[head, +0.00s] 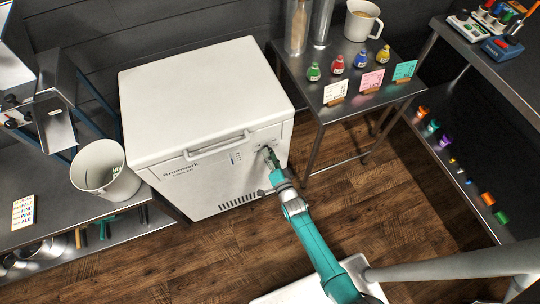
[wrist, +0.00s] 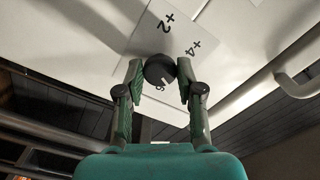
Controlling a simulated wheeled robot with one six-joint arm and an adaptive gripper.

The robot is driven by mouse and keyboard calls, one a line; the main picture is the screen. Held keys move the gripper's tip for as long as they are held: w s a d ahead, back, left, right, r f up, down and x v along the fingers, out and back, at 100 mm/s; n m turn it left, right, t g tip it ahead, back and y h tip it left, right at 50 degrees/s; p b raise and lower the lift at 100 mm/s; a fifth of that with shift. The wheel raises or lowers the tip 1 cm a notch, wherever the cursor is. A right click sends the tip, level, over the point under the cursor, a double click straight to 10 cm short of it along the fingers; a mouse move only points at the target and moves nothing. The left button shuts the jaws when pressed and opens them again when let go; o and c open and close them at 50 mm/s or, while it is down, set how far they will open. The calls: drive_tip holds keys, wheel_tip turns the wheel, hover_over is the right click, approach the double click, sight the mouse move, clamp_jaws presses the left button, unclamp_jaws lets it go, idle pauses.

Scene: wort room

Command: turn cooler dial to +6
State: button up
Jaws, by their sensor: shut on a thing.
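The cooler (head: 205,100) is a white chest with a lid and a front handle. Its dial is a small dark round knob (wrist: 159,69) on a light scale plate (wrist: 180,32), which shows "+2" and "+4" beyond the knob. A partly covered mark ending in what looks like a 6 shows just below the knob. My gripper (wrist: 160,72) is shut on the dial, with one finger on each side. In the head view my gripper (head: 269,154) reaches the right part of the cooler's front and hides most of the dial. The dial's exact setting cannot be read.
The cooler's handle (head: 217,146) juts out left of the dial and also shows in the wrist view (wrist: 300,75). A steel table (head: 310,92) with colored bottles and cards stands right of the cooler. A white bucket (head: 104,172) stands at left. Wooden floor before the cooler is clear.

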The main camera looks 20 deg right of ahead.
drive_tip(key=shift+m, duration=2.3)
drive_tip(key=o, duration=1.1)
drive_tip(key=shift+o, duration=0.2)
drive_tip(key=s, duration=1.2)
